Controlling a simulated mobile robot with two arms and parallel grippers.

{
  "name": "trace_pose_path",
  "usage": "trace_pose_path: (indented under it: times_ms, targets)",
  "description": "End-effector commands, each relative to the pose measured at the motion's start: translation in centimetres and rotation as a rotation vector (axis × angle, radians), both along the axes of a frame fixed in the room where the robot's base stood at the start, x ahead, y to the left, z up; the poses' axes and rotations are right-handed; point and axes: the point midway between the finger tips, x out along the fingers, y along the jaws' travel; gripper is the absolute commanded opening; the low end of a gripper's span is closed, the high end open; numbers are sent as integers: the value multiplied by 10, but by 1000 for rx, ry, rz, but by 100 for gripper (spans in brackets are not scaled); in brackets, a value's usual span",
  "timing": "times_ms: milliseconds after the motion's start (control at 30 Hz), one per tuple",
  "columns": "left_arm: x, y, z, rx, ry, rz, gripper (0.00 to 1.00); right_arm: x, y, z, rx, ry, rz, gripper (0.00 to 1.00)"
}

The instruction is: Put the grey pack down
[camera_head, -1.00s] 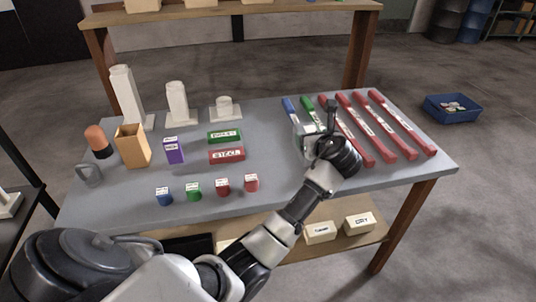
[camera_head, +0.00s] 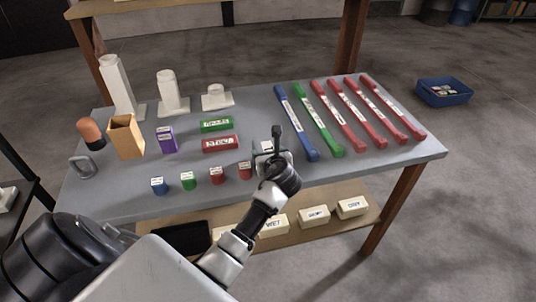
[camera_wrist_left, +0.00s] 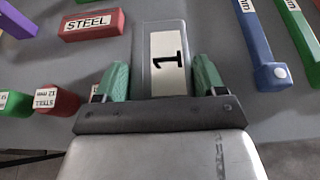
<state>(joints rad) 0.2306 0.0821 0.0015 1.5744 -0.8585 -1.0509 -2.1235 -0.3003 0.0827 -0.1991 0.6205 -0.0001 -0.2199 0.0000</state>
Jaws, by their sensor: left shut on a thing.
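The grey pack (camera_wrist_left: 150,28) has a white label with a black "1" and lies between the green fingertips of my left gripper (camera_wrist_left: 162,78) in the left wrist view. In the head view the pack (camera_head: 262,147) is partly covered by my left gripper (camera_head: 271,158), which is shut on it. The pack is over the grey table (camera_head: 262,106), right of the red box and left of the blue bar. I cannot tell whether its underside touches the table. My right gripper is not in view.
A blue bar (camera_head: 298,124), a green bar (camera_head: 318,121) and several red bars lie on the right. A red STEEL box (camera_head: 219,144) and a row of small blocks are to the left. A small red block (camera_head: 245,170) stands close to the gripper.

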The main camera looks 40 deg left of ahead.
Motion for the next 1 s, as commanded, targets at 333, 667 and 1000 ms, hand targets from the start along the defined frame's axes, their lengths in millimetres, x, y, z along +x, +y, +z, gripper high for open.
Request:
trace_pose_path:
  times_ms: [333, 667, 1000]
  targets:
    - [0, 0, 0, 0, 2, 1, 88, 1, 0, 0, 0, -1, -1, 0]
    - [0, 0, 1, 1, 1, 0, 96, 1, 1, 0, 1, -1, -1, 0]
    - [-32, -38, 20, -2, -1, -1, 96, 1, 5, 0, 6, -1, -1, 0]
